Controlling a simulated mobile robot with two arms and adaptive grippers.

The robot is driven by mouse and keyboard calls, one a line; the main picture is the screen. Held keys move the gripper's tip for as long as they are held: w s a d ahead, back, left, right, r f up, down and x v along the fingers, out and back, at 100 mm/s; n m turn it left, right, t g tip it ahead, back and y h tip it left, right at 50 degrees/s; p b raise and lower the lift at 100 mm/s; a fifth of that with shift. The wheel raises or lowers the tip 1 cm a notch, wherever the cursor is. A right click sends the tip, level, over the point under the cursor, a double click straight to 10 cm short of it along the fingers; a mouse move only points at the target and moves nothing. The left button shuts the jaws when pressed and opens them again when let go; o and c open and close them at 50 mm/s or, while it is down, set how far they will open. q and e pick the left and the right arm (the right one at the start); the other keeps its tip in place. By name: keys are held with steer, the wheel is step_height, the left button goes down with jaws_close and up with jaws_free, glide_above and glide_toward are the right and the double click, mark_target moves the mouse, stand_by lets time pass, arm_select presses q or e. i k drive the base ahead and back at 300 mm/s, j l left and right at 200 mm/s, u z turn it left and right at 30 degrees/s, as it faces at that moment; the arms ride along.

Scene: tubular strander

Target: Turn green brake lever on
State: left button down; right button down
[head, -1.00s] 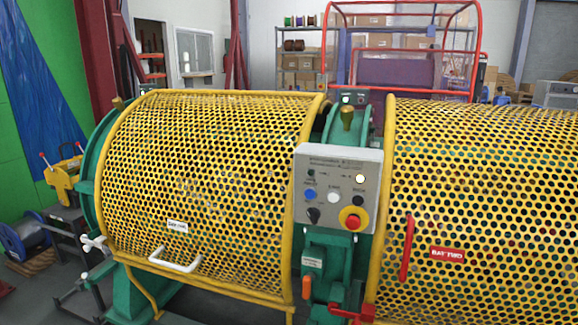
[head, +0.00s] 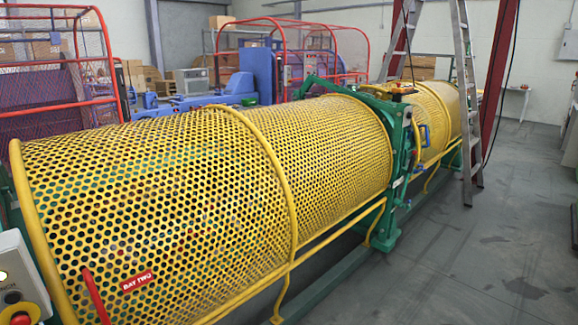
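I cannot pick out a green brake lever for certain in the head view. A green machine frame (head: 400,135) stands between two yellow perforated guards, with a yellow part on its top and a blue handle (head: 425,136) on its right side. Small fittings on this frame are too small to tell apart. The large near guard (head: 220,190) carries a red handle (head: 95,296) and a red "BAY TWO" label (head: 137,281). Neither of my grippers is in view.
A grey control box (head: 18,270) is cut off at the left edge. Open grey floor (head: 460,260) lies to the right of the machine. A stepladder (head: 466,100) and a dark red column (head: 502,75) stand by its far end. Red cage frames stand behind it.

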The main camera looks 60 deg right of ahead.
mark_target(407, 179)
steer(key=z, duration=2.85)
steer(key=i+l+z, duration=0.35)
steer(key=i, duration=0.7)
steer(key=i+z, duration=0.35)
steer(key=i, duration=0.75)
steer(key=i+l, duration=0.1)
steer(key=i, duration=0.75)
steer(key=i+u, duration=0.1)
steer(key=i, duration=0.8)
